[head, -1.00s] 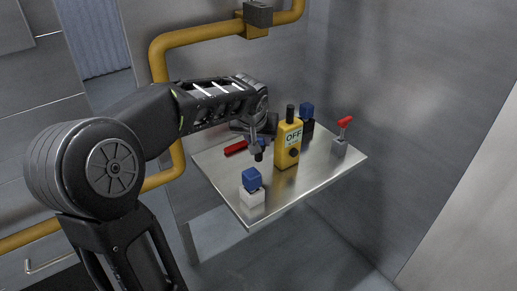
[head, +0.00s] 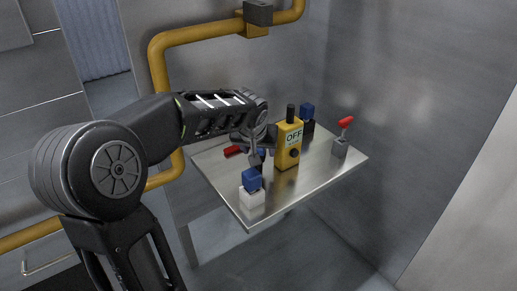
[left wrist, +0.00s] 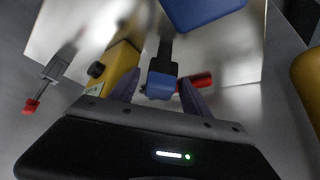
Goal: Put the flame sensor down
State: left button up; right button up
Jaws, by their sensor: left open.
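A small blue-and-black piece (left wrist: 161,86), which I take to be the flame sensor, sits between the fingers of my left gripper (left wrist: 158,80) in the left wrist view. The purple-grey fingers stand apart on both sides of it. In the head view, my left gripper (head: 257,158) points down low over the metal table (head: 290,190), just behind a blue block (head: 251,179) on a white base (head: 252,197). The piece is mostly hidden there by the gripper; whether it touches the table is hard to tell. My right gripper is out of view.
A yellow OFF box (head: 288,146) stands close to the right of my gripper. Behind it is a blue-topped black block (head: 307,118). A red-handled grey lever (head: 341,145) is farther right. A red bar (head: 233,150) lies left of the gripper. The front-right tabletop is clear.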

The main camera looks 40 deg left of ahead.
pick_arm(q)
jog(key=shift+s+r+p, duration=0.1)
jog(key=shift+r+p, duration=0.2)
jog(key=shift+r, duration=0.15)
jog(key=p+v, duration=0.3)
jog(key=v, duration=0.8)
jog(key=shift+s+d, duration=0.15)
jog(key=shift+d, duration=0.05)
jog(key=shift+r, duration=0.1)
